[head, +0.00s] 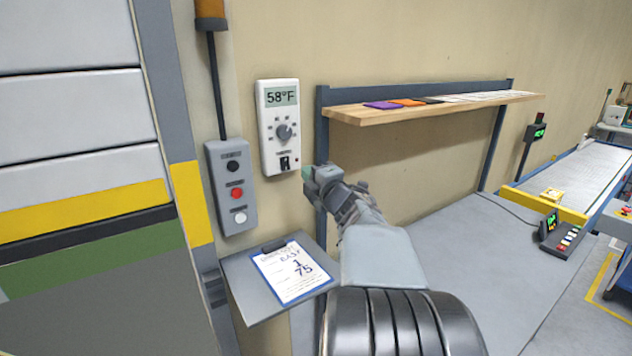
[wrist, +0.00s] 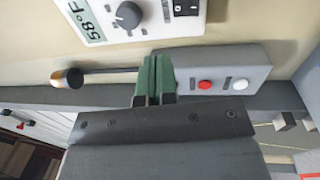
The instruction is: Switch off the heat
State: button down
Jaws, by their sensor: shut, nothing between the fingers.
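The white thermostat (head: 280,126) is on the wall in the head view, with a display reading 58°F, a grey round dial (head: 284,131) and a small black rocker switch (head: 286,161) at its bottom. In the wrist view the thermostat (wrist: 150,22) shows at the top, with its dial (wrist: 128,15) and the switch (wrist: 186,7) partly cut off by the frame edge. My gripper (head: 308,173) is just right of and slightly below the switch in the head view, apart from it. Its green fingertips (wrist: 155,75) are shut and empty.
A grey control box (head: 233,188) with black, red and white buttons is left of the thermostat. A clipboard (head: 292,272) lies on a small ledge below. A wooden shelf (head: 430,104) and a grey table (head: 470,250) are on the right.

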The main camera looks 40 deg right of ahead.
jog(key=shift+s+a+r, duration=0.1)
jog(key=shift+s, duration=0.5)
jog(key=shift+s+a+r, duration=0.1)
jog(key=shift+s, duration=0.45)
